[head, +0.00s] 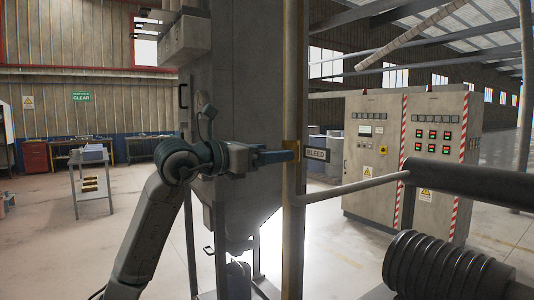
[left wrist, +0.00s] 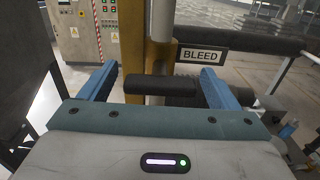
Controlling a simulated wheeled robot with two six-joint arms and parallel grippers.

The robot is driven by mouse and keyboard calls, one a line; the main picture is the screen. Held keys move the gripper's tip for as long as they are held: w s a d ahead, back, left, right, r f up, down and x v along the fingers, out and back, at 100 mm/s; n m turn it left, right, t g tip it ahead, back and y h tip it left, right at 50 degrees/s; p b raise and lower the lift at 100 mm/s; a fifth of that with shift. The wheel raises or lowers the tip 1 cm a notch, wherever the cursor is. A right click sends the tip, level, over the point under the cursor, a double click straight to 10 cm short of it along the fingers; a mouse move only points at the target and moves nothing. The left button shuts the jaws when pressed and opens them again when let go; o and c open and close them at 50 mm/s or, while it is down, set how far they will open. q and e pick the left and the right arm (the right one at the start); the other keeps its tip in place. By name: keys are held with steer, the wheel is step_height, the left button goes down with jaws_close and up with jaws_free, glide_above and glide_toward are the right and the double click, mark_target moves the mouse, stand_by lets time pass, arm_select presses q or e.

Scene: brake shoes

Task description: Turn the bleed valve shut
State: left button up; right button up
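A short black bar (left wrist: 160,89), likely the bleed valve's handle, lies crosswise in front of the pale pipe there. My left gripper (head: 292,153) reaches to the post just left of the sign. In the left wrist view its blue fingers (left wrist: 160,72) are spread, with the bar between them and a gap at each end. In the head view the bar is hidden. My right gripper is in neither view.
A pale pipe (head: 355,187) runs right from near the post to a thick dark pipe (head: 470,187). A ribbed dark part (head: 440,270) is at the lower right. A grey hopper (head: 247,90) stands behind my left arm. Control cabinets (head: 375,160) stand farther back.

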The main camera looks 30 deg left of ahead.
arm_select(q)
steer(key=shift+s, duration=0.1)
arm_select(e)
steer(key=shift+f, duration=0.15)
arm_select(q)
steer(key=shift+s+a+f+b, duration=0.1)
steer(key=shift+s+a+b, duration=0.1)
steer(key=shift+b, duration=0.1)
steer(key=b+v, duration=0.6)
steer(key=v, duration=0.4)
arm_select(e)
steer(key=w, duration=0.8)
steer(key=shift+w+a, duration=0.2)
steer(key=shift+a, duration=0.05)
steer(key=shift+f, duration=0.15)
